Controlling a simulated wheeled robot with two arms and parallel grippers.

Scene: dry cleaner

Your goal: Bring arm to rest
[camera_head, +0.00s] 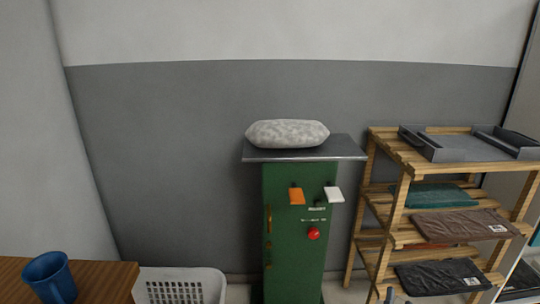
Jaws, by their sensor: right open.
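Only a small dark tip of my right gripper (389,296) shows, at the bottom edge of the head view in front of the wooden rack. Nothing is seen held in it, and most of it is below the frame. My left gripper is not in view. A green machine (285,240) stands in the middle against the wall, with an orange lever, a white lever and a red button. A speckled grey pillow-like pad (287,133) lies on its dark top plate (345,151).
A wooden rack (393,205) on the right holds a grey tray (470,150) and folded cloths, one of them black (440,277). A blue mug (50,277) stands on a wooden table (105,278) at lower left. A white basket (210,280) is beside it.

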